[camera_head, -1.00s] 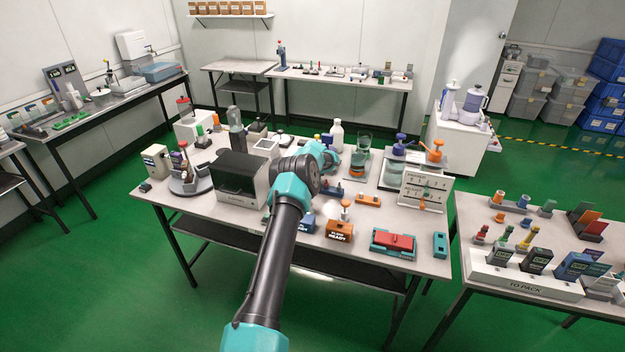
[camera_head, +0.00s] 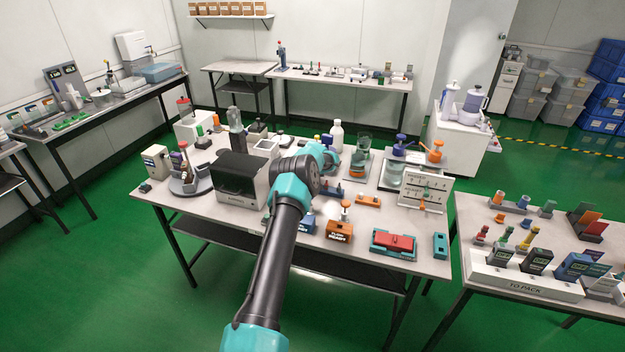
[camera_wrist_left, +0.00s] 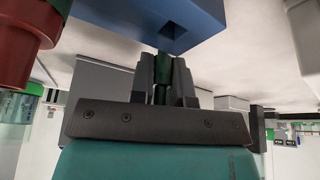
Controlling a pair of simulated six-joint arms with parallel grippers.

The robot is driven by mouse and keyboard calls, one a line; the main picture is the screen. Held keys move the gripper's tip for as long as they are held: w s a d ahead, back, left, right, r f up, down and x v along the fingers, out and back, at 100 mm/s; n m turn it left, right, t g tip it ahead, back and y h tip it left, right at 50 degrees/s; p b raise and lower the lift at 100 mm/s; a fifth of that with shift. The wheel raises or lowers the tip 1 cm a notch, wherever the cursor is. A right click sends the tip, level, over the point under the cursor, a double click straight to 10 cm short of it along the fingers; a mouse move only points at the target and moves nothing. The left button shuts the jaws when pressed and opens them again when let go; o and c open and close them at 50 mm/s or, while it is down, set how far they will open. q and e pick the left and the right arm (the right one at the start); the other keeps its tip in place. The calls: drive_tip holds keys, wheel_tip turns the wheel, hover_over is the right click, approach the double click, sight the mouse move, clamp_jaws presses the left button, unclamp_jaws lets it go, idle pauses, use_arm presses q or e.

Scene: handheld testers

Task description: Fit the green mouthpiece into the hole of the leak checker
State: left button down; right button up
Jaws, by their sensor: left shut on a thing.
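In the left wrist view my left gripper (camera_wrist_left: 162,88) is shut on the dark green mouthpiece (camera_wrist_left: 163,66), which points up between the fingers. A blue block with a square hole (camera_wrist_left: 203,27), apparently the leak checker, is just above the fingertips. The mouthpiece's tip is at the near edge of the hole; I cannot tell whether it is inside. In the head view my left arm crosses the table and hides the fingertips and the mouthpiece. My right gripper is in neither view.
In the wrist view a dark red part (camera_wrist_left: 22,40) is close at the upper left. In the head view an orange box (camera_head: 340,231) and a red-and-teal case (camera_head: 394,243) stand at the table front. A dark-fronted machine (camera_head: 240,180) is left of my arm.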

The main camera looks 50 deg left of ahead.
use_arm(q)
wheel_tip(320, 180, up, 10)
idle(0.6)
idle(0.5)
drive_tip(key=w+d+r+m+h, duration=0.1)
drive_tip(key=w+d+r+m, duration=0.15)
drive_tip(key=d, duration=0.75)
drive_tip(key=w+d+r+m+t, duration=0.1)
drive_tip(key=w+d, duration=0.2)
drive_tip(key=d, duration=0.6)
drive_tip(key=w+d+r+m+h, duration=0.1)
drive_tip(key=w+d+r, duration=0.15)
drive_tip(key=d, duration=0.75)
drive_tip(key=s+d+r+m, duration=0.1)
drive_tip(key=s+d+m, duration=0.1)
drive_tip(key=d, duration=0.7)
drive_tip(key=s+d+r+m+h, duration=0.1)
drive_tip(key=s+d+m, duration=0.1)
drive_tip(key=d, duration=0.8)
drive_tip(key=s+d+r+m, duration=0.1)
drive_tip(key=s+d+m, duration=0.1)
drive_tip(key=d, duration=0.8)
drive_tip(key=shift+s+r+t+h, duration=0.25)
drive_tip(key=shift+r+t+h, duration=0.05)
drive_tip(key=shift+r, duration=0.1)
